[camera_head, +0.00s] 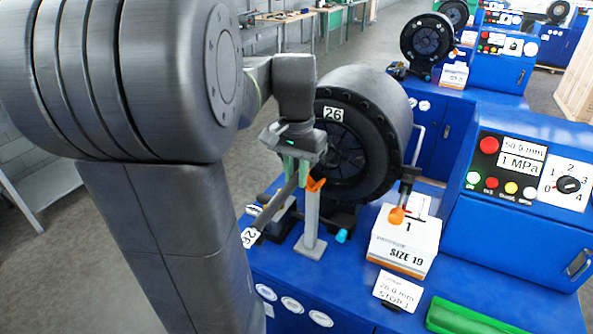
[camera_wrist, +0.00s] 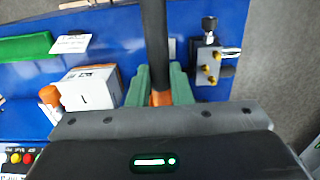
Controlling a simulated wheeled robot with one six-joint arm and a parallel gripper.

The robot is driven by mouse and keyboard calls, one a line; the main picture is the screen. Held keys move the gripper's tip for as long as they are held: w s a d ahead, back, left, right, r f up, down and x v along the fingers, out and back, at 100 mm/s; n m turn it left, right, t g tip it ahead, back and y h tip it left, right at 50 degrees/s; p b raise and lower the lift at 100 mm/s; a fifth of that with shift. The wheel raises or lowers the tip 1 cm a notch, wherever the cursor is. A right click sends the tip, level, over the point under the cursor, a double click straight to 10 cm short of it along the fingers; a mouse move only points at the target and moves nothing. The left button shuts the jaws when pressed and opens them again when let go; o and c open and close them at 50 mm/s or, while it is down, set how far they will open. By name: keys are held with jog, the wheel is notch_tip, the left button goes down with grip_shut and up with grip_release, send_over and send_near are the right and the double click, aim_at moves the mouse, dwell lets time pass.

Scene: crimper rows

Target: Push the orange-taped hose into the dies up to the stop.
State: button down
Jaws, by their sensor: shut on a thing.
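My gripper (camera_head: 297,172) has green fingers shut on a dark hose (camera_head: 283,195), in front of the left part of the crimper's die head. The hose slants down and left from the fingers. In the wrist view the hose (camera_wrist: 154,40) runs up the picture from between the fingers (camera_wrist: 158,88), with orange (camera_wrist: 161,98) at the grip; whether this is the tape is unclear. The crimper (camera_head: 385,110) is a black ring with a "26" plate, and its dies (camera_head: 348,150) are dark. The hose's far end and the stop are hidden, so I cannot tell whether it is inside.
A grey post (camera_head: 312,222) with an orange V-shaped top stands close below the gripper. A "SIZE 19" box (camera_head: 403,245), an orange-ended part (camera_head: 397,215), a label card (camera_head: 397,291) and a green tray (camera_head: 465,318) are to the right. A control panel (camera_head: 520,170) stands beyond.

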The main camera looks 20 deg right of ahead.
jog(key=shift+w+d+f+b, duration=0.15)
jog(key=shift+f+b, duration=0.15)
jog(key=shift+f, duration=0.3)
jog(key=shift+w+d+f+b, duration=0.15)
jog(key=shift+f+b, duration=0.2)
jog(key=shift+f, duration=0.3)
jog(key=shift+w+d+f+b, duration=0.15)
jog(key=shift+f+b, duration=0.15)
jog(key=shift+f, duration=0.3)
jog(key=shift+w+d+f+p, duration=0.1)
jog(key=shift+w+d+f, duration=0.25)
jog(key=shift+w+d, duration=0.25)
jog(key=shift+w+d+f+p, duration=0.1)
jog(key=shift+w+d+f, duration=0.35)
jog(key=shift+d, duration=0.25)
jog(key=shift+w+d+f+p, duration=0.1)
jog(key=shift+w+d+f, duration=0.2)
jog(key=shift+w+d, duration=0.3)
jog(key=shift+s+f, duration=0.1)
jog(key=shift+f, duration=0.35)
jog(key=c, duration=1.2)
grip_release()
jog(key=shift+c, duration=0.2)
jog(key=shift+o, duration=0.5)
